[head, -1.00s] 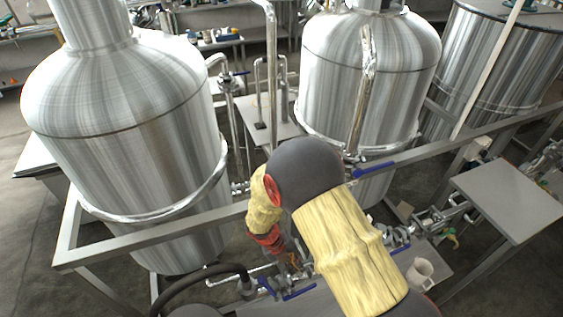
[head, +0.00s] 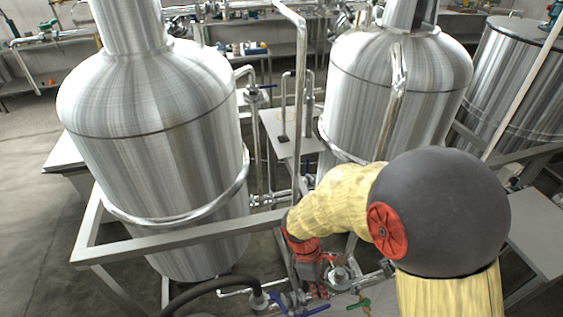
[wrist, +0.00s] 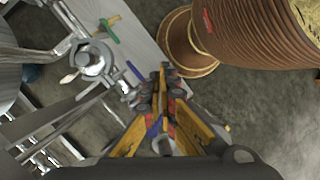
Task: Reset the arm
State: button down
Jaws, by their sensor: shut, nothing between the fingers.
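My arm reaches in from the lower right of the head view. It shows a big dark grey elbow joint (head: 440,210), a yellow sleeve (head: 340,200) and a red wrist joint (head: 300,245). My gripper (wrist: 165,78) shows in the wrist view with its yellow fingers drawn together, shut and empty. It points down over the piping and a grey bench surface. In the head view the gripper end is small and partly lost among the pipes at the bottom centre.
Two large steel tanks, left (head: 150,140) and right (head: 400,90), stand behind a grey frame rail (head: 180,238). Valves with a blue handle (head: 312,309) and a green handle (head: 359,303) lie close to the gripper.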

jog(key=s+d+r+m+t+y+b, duration=0.1)
jog(key=s+d+r+m+t+b, duration=0.2)
jog(key=r+m, duration=0.4)
jog(key=s+d+r+m+t+y+b, duration=0.2)
jog(key=r+m, duration=0.5)
jog(key=r, duration=0.7)
jog(key=s+d+t+b, duration=0.1)
jog(key=s+d+t, duration=0.1)
jog(key=shift+s+d+t, duration=0.3)
jog(key=shift+d+t, duration=0.05)
jog(key=shift+t, duration=0.05)
jog(key=shift+a, duration=0.15)
